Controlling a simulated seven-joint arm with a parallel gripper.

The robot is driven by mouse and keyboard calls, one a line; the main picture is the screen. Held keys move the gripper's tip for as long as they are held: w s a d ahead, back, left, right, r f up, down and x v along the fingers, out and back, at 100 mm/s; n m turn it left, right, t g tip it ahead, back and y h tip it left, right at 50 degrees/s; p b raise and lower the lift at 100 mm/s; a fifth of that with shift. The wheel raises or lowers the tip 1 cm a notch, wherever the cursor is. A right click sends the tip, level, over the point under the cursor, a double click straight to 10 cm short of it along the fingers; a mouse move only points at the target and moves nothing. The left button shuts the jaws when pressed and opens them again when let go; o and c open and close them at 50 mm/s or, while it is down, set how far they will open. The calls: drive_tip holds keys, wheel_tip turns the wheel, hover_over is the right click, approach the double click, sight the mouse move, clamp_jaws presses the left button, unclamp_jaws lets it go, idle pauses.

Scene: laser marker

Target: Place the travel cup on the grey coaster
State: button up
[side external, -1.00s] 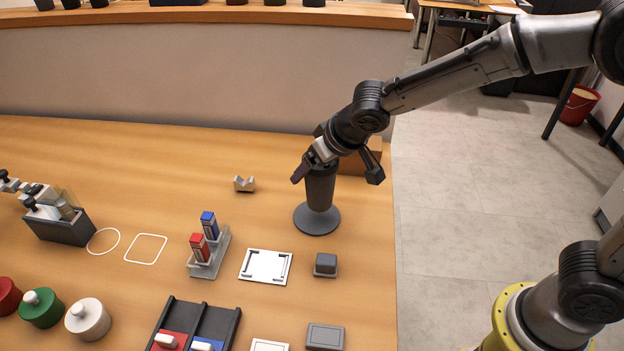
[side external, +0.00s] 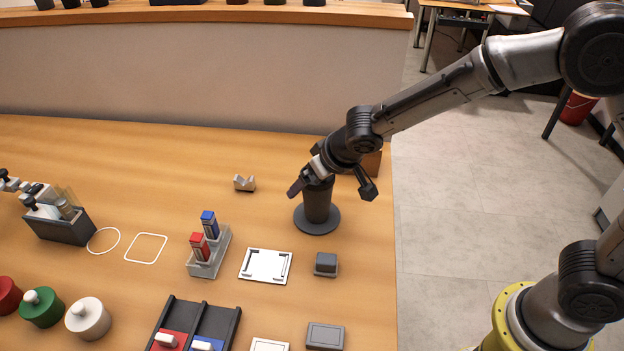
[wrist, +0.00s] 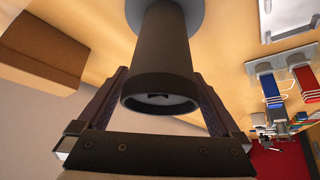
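The travel cup (side external: 317,205) is a dark, upright cylinder. It is over the middle of the round grey coaster (side external: 302,225) and its base appears to meet it, though a tiny gap cannot be ruled out. My gripper (side external: 316,180) is at the cup's upper part, with a finger on each side. The coaster (wrist: 197,12) shows beyond the cup's far end. The finger contact on the far side is hidden.
A brown block (side external: 372,163) stands just behind the cup, also large in the wrist view (wrist: 40,45). A small V-shaped block (side external: 244,184) lies to the left. A stand with red and blue pieces (side external: 210,250), a white frame plate (side external: 266,266) and a grey block (side external: 326,264) are nearer.

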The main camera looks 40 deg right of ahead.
drive_tip(key=shift+r, duration=0.2)
drive_tip(key=v, duration=1.2)
drive_tip(key=s+d+r, duration=0.5)
drive_tip(key=s+d, duration=0.7)
drive_tip(key=s+d+f+g, duration=0.1)
drive_tip(key=s+d+f, duration=0.1)
drive_tip(key=s, duration=0.9)
drive_tip(key=shift+s+d+m, duration=0.3)
drive_tip(key=shift+s+d, duration=0.1)
drive_tip(key=shift+d, duration=0.05)
